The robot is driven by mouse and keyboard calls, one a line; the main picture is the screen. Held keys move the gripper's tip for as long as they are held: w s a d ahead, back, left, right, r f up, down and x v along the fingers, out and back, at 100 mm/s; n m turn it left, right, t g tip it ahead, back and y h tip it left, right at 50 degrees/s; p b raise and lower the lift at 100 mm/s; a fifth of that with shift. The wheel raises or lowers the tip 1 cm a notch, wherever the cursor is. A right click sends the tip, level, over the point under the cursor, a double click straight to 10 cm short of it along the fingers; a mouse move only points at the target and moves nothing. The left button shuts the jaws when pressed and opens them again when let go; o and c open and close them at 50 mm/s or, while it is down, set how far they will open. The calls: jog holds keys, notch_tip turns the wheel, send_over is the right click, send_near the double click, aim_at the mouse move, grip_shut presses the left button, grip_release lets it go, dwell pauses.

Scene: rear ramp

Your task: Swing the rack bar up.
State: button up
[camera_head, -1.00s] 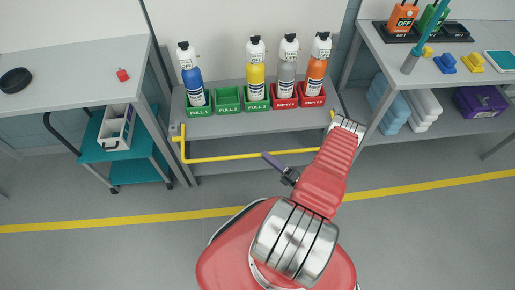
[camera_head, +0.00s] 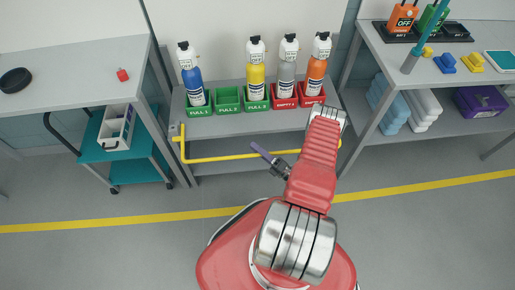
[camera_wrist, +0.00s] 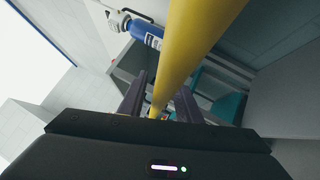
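The yellow rack bar (camera_head: 218,157) hangs low across the front of the bottle rack (camera_head: 240,122), with side arms bending up to the rack at each end. My gripper (camera_head: 258,149) is at the bar's middle, its purple finger overlapping the bar in the head view. In the wrist view the yellow bar (camera_wrist: 190,50) runs lengthwise, very close to the camera, and narrows down between the two purple fingers. The fingers of my gripper (camera_wrist: 160,103) stand apart, with space beside the bar. Whether they touch the bar is unclear.
Blue (camera_head: 191,76), yellow (camera_head: 256,70), grey (camera_head: 288,66) and orange (camera_head: 317,64) bottles stand in green and red bins. One green bin (camera_head: 228,100) is empty. A teal cart (camera_head: 120,150) is left, a workbench (camera_head: 440,70) right. The floor in front is clear.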

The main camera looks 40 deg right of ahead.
grip_shut()
dwell(0.3)
jog(key=shift+d, duration=0.15)
